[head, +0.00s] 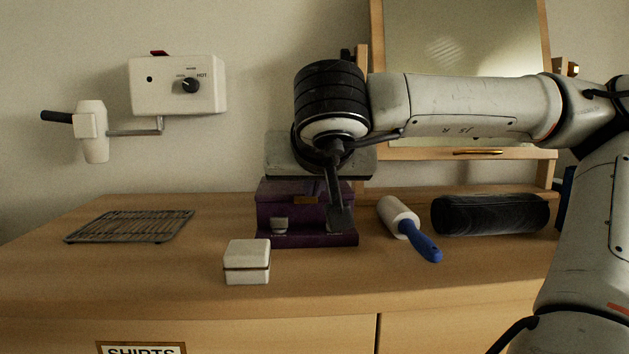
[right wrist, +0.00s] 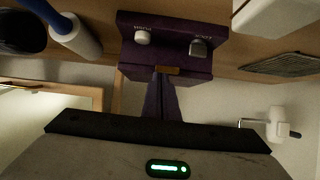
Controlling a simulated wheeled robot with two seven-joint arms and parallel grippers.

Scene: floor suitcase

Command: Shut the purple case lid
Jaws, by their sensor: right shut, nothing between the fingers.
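The purple case (head: 268,212) stands on the wooden dresser top, below and behind my right gripper. Its front has a gold-coloured piece, and light fittings sit low on the front. The right wrist view shows the case (right wrist: 170,32) upside down. My right gripper (head: 341,216) is shut and empty, pointing down in front of the case's right part. In the wrist view its fingers (right wrist: 162,88) overlap the case near the gold piece; I cannot tell whether they touch it. The gripper hides the upper back of the case, so the lid's angle is unclear. My left gripper is out of view.
A small white box (head: 247,262) stands in front of the case. A lint roller (head: 410,228) and a black cylinder (head: 490,214) lie to the right. A wire rack (head: 130,225) lies left. A white dryer unit (head: 177,85) hangs on the wall; a mirror (head: 465,60) stands behind.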

